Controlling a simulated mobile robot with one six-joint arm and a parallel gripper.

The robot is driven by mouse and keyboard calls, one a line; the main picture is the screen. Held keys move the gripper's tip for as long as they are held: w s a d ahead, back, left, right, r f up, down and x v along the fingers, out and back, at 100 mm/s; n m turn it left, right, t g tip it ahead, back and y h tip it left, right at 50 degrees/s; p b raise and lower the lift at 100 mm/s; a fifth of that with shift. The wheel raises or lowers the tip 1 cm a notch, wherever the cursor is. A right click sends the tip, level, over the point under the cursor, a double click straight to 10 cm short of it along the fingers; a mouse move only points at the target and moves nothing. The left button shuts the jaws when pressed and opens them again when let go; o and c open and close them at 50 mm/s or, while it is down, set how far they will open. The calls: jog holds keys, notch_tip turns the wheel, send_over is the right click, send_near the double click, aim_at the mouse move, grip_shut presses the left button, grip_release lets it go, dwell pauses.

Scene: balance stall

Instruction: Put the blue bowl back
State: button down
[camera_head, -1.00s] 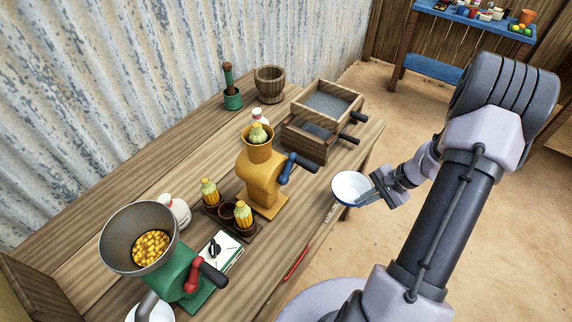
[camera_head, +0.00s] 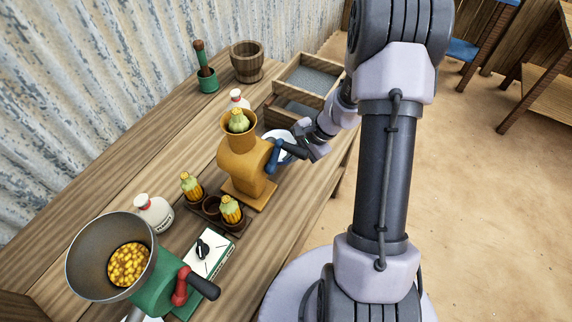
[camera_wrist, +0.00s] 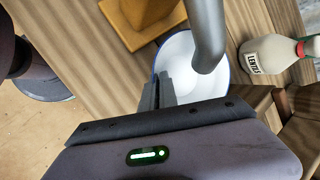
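The blue bowl, white inside with a blue rim, shows in the head view (camera_head: 273,137), partly hidden by the yellow mill's crank and my gripper. In the wrist view the bowl (camera_wrist: 181,78) lies over the wooden table, with a grey rod crossing in front of it. My gripper (camera_wrist: 158,92) is shut on the bowl's near rim; in the head view the gripper (camera_head: 292,150) is beside the crank. The bowl is close to the yellow mill (camera_head: 243,165). I cannot tell whether it touches the table.
Wooden sieve boxes (camera_head: 307,78) stand behind the bowl. A lentils bottle (camera_wrist: 268,54) is close to its right in the wrist view. The mill's blue crank (camera_head: 274,157) is very near my gripper. A corn holder (camera_head: 236,235) and green mill (camera_head: 160,285) stand nearer the front.

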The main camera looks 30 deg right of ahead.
jog(key=shift+w+a+f, duration=0.1)
jog(key=shift+w+a, duration=0.3)
jog(key=shift+a, duration=0.15)
notch_tip(320, 180, down, 4)
jog(key=shift+r+b, duration=0.15)
jog(key=shift+b, duration=0.85)
jog(key=shift+r, duration=0.2)
jog(key=shift+f, duration=0.15)
jog(key=c, duration=1.6)
grip_release()
jog(key=shift+c, duration=0.2)
jog(key=p+v, duration=0.5)
jog(key=v, duration=0.7)
jog(key=shift+r, duration=0.2)
